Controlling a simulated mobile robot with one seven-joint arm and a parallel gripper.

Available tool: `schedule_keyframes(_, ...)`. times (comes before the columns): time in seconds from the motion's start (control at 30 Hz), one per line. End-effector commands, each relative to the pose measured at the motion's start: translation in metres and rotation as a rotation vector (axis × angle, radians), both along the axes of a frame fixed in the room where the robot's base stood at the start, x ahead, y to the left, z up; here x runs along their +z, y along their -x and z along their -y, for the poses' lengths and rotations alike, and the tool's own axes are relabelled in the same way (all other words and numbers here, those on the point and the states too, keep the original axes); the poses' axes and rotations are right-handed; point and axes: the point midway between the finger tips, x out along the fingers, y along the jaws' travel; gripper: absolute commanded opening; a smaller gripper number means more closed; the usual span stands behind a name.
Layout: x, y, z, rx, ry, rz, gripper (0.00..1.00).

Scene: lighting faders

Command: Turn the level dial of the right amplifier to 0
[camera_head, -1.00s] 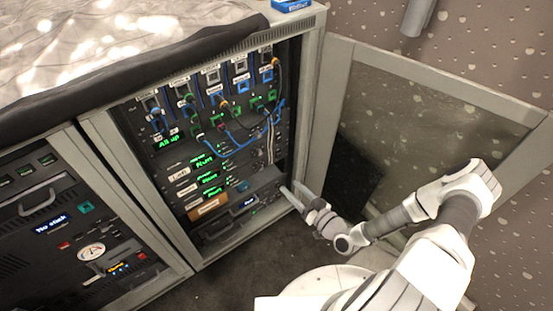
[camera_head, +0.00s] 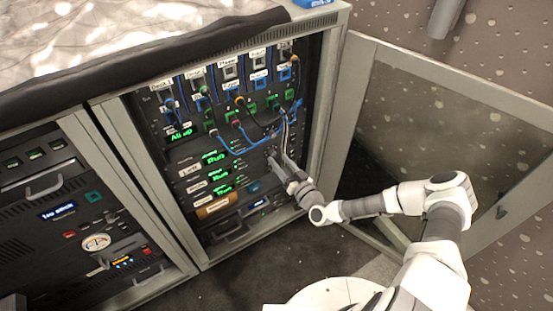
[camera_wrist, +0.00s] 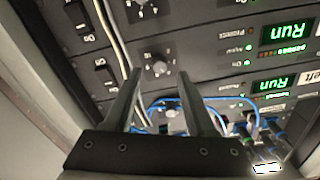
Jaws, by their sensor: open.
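Three amplifiers with green "Run" displays are stacked in the open rack in the head view. The lowest (camera_head: 223,189) seems to be the right one, but its label is too small to read. My gripper (camera_head: 276,157) is open and empty, its fingers reaching to the right side of these panels. The wrist view is upside down. There the fingertips (camera_wrist: 158,76) flank a round dark dial (camera_wrist: 160,65), with no contact discernible. This dial lines up with the unit below the one labelled "Left". Another dial (camera_wrist: 140,5) is cut off at the top edge.
Blue cables (camera_head: 258,145) hang close above my gripper, and a pale cable (camera_wrist: 108,35) runs past the left finger. Rocker switches (camera_wrist: 105,70) sit beside the dials. The rack's side frame (camera_head: 330,100) and open glass door (camera_head: 425,140) stand to the right.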

Motion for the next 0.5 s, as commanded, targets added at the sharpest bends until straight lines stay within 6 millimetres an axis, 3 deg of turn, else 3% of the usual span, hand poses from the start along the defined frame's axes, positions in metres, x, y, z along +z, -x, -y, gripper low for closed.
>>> schedule_keyframes(0.2,-0.001,-0.019,-0.013,0.001,0.001,0.000,0.56)
schedule_keyframes(0.5,0.000,-0.023,-0.016,0.000,0.001,-0.001,0.56)
